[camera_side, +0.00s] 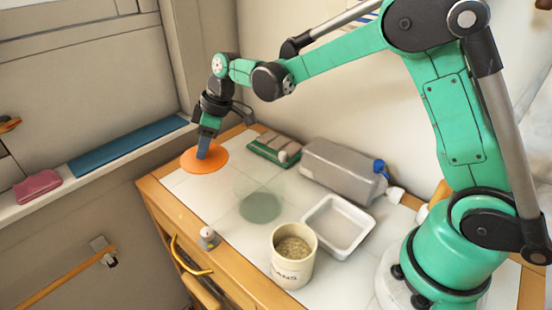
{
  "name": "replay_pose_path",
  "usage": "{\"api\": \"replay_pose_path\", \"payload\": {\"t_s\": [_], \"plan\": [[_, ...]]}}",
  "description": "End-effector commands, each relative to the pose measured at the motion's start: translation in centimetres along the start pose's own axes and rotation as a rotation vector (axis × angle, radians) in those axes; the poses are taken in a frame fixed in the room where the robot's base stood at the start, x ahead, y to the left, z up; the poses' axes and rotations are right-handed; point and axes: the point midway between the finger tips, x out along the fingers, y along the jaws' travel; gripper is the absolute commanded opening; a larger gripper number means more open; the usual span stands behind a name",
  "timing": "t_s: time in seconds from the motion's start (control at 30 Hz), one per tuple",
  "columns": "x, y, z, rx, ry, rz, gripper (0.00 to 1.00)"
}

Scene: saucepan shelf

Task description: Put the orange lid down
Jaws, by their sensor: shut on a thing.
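The orange lid (190,162) is a flat round disc at the far left corner of the white-topped cabinet. It looks level and sits at or just above the surface; I cannot tell whether it touches. My gripper (205,146) points down over the lid's middle and is shut on it. The fingertips and the part they grip are mostly hidden by the gripper itself.
A canister of grains (293,262), a white tray (338,224), a grey jug (345,172) and a green sponge-like block (268,151) stand on the cabinet top (190,192). A translucent greenish round thing (260,207) is mid-surface. A small knobbed object (208,237) is near the front edge.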

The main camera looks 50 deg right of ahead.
Motion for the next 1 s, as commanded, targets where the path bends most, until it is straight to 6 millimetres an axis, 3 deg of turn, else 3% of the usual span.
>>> {"api": "replay_pose_path", "payload": {"t_s": [0.43,0.83,0.87,0.93,1.0], "plan": [[5.1,0.0,2.1,0.0,0.0,0.0,0.0],[5.6,0.0,2.3,0.0,0.0,0.0,0.0],[5.6,0.0,2.3,0.0,0.0,0.0,0.33],[5.6,0.0,2.3,0.0,0.0,0.0,0.53],[5.6,0.0,2.3,0.0,0.0,0.0,0.58]]}}
